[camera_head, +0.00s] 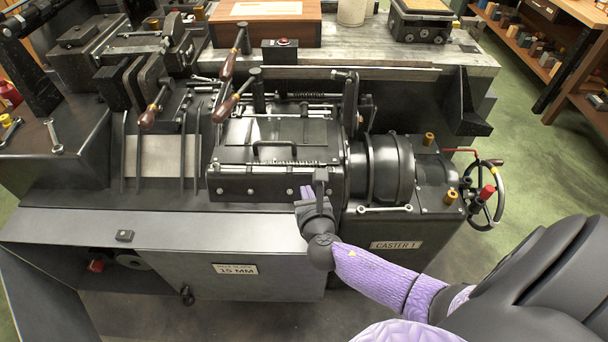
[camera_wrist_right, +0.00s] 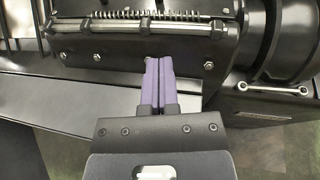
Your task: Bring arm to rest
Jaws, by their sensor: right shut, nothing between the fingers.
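My right gripper (camera_head: 307,192) is in front of the black type caster (camera_head: 268,182), near the lower right of its hinged cover box. In the right wrist view its two purple fingers (camera_wrist_right: 158,84) lie side by side, closed together with nothing between them. The fingertips appear at the lower front edge of the caster's cover (camera_wrist_right: 140,45); I cannot tell if they touch it. My right arm (camera_head: 385,280) comes in from the lower right. My left gripper is not in view.
Wooden-handled levers (camera_head: 228,108) rise from the caster. A handwheel (camera_head: 487,200) with a red knob stands at its right end. A wrench (camera_head: 385,209) lies on the front ledge. Shelves (camera_head: 560,40) stand at the far right, with open green floor (camera_head: 510,150) before them.

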